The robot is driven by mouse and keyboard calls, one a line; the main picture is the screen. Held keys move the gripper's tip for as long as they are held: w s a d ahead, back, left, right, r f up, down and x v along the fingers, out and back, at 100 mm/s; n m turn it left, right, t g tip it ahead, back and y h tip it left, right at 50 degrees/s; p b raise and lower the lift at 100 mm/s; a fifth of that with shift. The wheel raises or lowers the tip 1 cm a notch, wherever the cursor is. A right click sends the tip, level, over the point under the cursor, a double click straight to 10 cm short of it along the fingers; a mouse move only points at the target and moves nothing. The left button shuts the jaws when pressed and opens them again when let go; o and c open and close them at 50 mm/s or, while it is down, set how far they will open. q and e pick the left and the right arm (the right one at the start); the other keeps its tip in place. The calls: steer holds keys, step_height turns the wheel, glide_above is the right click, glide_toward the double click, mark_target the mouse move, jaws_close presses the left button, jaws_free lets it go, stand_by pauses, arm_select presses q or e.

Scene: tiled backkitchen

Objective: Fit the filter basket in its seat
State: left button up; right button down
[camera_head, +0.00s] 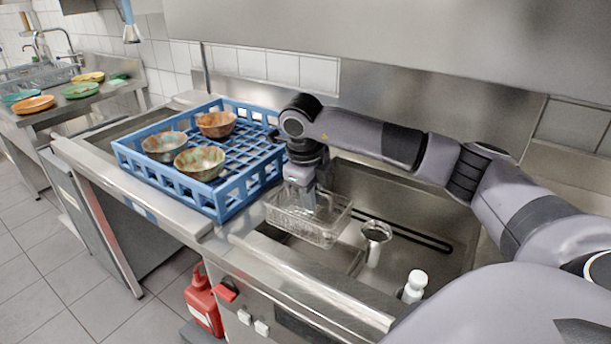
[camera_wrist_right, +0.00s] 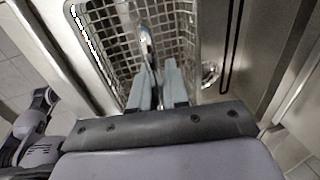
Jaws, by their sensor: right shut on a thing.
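The filter basket (camera_head: 322,228) is a wire mesh basket, held over the left part of the steel sink in the head view. It also fills the upper middle of the right wrist view (camera_wrist_right: 186,28). My right gripper (camera_head: 308,208) reaches down into the basket from above. Its fingers (camera_wrist_right: 158,82) are shut on a part of the basket in the middle. The seat below is partly hidden by the basket, and I cannot tell whether the basket touches it. My left gripper is not in view.
A blue dish rack (camera_head: 222,208) with several bowls stands left of the sink. A metal cylinder (camera_head: 376,232) stands in the sink (camera_head: 440,216), with a white-capped bottle (camera_head: 414,284) near its front. A red container (camera_head: 203,300) is below the counter edge.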

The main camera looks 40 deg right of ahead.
steer(key=shift+s+d, duration=0.15)
steer(key=shift+d, duration=0.7)
steer(key=shift+f, duration=0.15)
steer(key=shift+s+f+b, duration=0.1)
steer(key=shift+f+b, duration=0.35)
steer(key=shift+f, duration=0.15)
step_height(320, 180, down, 9)
steer(key=b, duration=0.6)
steer(key=shift+b, duration=0.35)
steer(key=shift+f+b, duration=0.4)
steer(key=shift+f, duration=0.25)
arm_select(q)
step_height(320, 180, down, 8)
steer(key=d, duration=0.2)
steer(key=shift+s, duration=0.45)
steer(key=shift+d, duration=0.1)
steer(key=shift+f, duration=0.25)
arm_select(e)
steer(key=shift+f, duration=0.35)
steer(key=c, duration=1.1)
jaws_free()
